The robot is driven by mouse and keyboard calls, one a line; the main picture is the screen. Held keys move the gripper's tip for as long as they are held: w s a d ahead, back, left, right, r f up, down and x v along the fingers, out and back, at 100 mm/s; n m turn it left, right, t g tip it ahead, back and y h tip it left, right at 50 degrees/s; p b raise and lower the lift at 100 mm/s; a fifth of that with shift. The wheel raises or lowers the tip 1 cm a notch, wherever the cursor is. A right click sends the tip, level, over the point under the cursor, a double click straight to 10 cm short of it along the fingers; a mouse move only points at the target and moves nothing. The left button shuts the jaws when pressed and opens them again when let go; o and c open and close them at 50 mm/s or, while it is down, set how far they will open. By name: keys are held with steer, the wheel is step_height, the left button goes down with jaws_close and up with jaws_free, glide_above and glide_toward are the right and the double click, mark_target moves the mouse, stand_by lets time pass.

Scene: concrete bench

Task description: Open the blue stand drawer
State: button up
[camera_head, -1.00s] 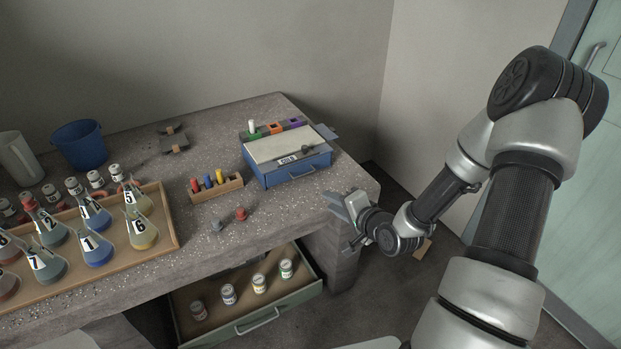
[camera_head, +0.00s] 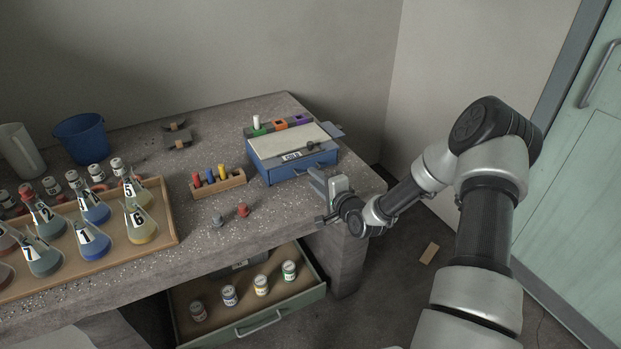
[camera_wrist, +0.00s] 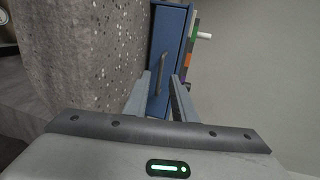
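The blue stand (camera_head: 270,172) sits on the bench near its right end, with a pale sloped top and a label. Its drawer front with a bar handle faces the bench's front edge and looks closed. In the wrist view the drawer handle (camera_wrist: 163,68) lies ahead of my gripper, roughly in line with the space between the fingers. My gripper (camera_head: 322,182) is in front of the stand, to the right of its handle in the head view. Its two fingers stand apart with nothing between them, as the wrist view (camera_wrist: 163,98) shows. They appear apart from the handle.
A rack of coloured markers (camera_head: 217,184) and two small knobs (camera_head: 230,215) lie left of the stand. A wooden tray (camera_head: 172,225) of numbered flasks fills the bench's left. Below, a green drawer (camera_head: 300,292) holding several jars stands open. A wall (camera_head: 455,60) rises at right.

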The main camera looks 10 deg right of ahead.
steer(key=shift+x, duration=1.8)
jaws_close()
